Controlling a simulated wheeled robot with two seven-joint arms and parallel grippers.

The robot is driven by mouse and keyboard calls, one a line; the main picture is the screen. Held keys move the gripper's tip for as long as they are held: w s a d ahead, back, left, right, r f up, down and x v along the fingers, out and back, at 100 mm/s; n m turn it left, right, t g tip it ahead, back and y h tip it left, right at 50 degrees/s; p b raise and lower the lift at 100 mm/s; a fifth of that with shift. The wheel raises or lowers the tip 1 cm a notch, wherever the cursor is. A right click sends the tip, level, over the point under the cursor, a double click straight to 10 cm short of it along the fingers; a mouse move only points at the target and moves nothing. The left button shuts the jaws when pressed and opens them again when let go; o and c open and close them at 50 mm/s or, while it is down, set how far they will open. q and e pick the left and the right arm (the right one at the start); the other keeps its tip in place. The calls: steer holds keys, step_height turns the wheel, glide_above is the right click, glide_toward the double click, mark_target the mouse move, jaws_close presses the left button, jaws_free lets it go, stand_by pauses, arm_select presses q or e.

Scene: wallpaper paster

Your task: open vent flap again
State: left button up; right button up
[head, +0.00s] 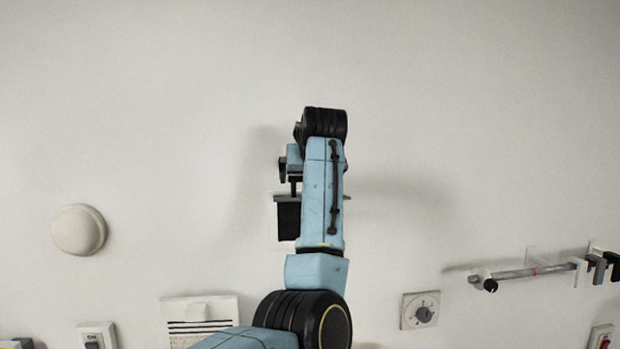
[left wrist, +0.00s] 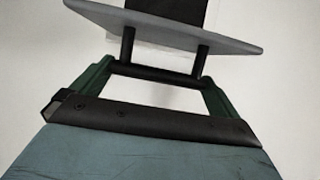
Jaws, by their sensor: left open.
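The vent flap (head: 284,198) is a grey plate on the wall, seen nearly edge-on and standing out above a black opening (head: 288,220). In the left wrist view the flap (left wrist: 170,27) crosses the top, with the black opening (left wrist: 170,10) beyond it. Two dark posts join the flap to a dark handle bar (left wrist: 155,75). My left gripper (left wrist: 157,82) is open, with one green finger at each end of the bar; contact cannot be told. In the head view my arm hides part of the flap and most of the gripper.
A slotted white panel (head: 200,312), a round white dome (head: 79,230) and a switch (head: 97,336) are at lower left. A dial plate (head: 420,310) and a bar on brackets (head: 530,271) are at right. The upper wall is clear.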

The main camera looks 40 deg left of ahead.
arm_select(q)
steer(key=b+v, duration=0.3)
steer(key=v, duration=0.9)
steer(key=shift+s+d+r, duration=0.2)
steer(key=shift+s, duration=0.1)
